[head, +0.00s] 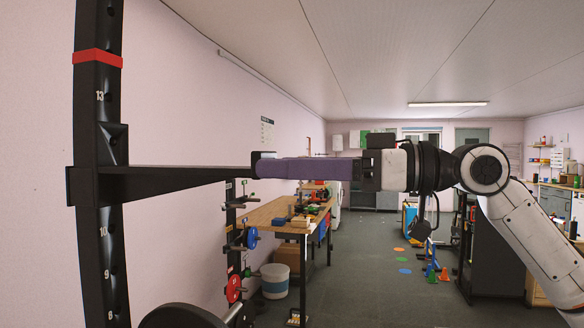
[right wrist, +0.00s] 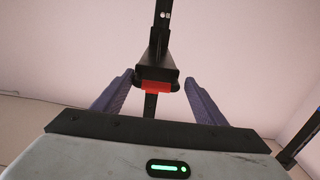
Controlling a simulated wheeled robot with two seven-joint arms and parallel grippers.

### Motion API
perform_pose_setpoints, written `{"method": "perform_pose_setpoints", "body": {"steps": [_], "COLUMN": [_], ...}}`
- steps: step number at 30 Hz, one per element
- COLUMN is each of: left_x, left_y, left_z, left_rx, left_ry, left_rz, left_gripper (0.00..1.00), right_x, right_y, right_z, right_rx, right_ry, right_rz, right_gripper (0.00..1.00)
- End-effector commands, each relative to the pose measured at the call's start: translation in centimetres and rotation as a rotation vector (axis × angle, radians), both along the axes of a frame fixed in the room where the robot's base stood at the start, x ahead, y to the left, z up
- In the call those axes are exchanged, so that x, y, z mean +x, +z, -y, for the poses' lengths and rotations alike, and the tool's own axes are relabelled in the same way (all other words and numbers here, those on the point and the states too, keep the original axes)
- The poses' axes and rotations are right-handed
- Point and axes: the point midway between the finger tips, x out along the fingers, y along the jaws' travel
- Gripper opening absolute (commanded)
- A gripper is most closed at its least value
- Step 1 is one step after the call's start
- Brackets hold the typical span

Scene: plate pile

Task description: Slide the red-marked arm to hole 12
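A black rack upright (head: 98,215) stands at the left in the head view, with white hole numbers 13, 10, 9 and 8 showing. A black horizontal arm (head: 165,182) is mounted on it between 13 and 10, hiding the numbers there. It reaches right, with a raised black tip. My right gripper (head: 262,167) has purple fingers level with that tip. In the right wrist view the fingers (right wrist: 157,77) are apart, one on each side of the arm's end, which shows a red patch (right wrist: 157,87). I cannot tell whether they touch it. My left gripper is not in view.
A red band (head: 97,57) wraps the upright above 13. A black weight plate (head: 182,317) is at the bottom left. A workbench (head: 270,215) with tools and a white bucket (head: 274,281) stand beyond. The grey floor (head: 370,290) has open room in the middle.

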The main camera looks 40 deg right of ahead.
Motion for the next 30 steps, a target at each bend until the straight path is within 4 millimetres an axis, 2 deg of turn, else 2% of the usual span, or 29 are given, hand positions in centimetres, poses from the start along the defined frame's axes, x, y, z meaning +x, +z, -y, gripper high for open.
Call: {"method": "perform_pose_setpoints", "body": {"steps": [6,10,17,24,30], "left_x": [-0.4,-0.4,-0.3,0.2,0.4], "left_y": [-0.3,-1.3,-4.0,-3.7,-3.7], "left_z": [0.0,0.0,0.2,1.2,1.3], "left_rx": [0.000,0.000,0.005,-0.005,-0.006], "left_ry": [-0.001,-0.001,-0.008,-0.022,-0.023], "left_rz": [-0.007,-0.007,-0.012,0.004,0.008], "left_gripper": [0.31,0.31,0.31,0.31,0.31], "right_x": [0.0,-0.6,-4.2,-7.4,-8.3], "right_y": [0.0,-0.2,-0.4,-0.1,0.0], "right_z": [0.2,0.8,3.3,5.6,6.2], "right_rx": [0.002,0.003,0.005,0.003,0.001], "right_ry": [-0.004,-0.006,-0.004,-0.003,-0.002], "right_rz": [0.001,0.003,0.008,0.004,0.001], "right_gripper": [0.65,0.65,0.65,0.65,0.65]}}
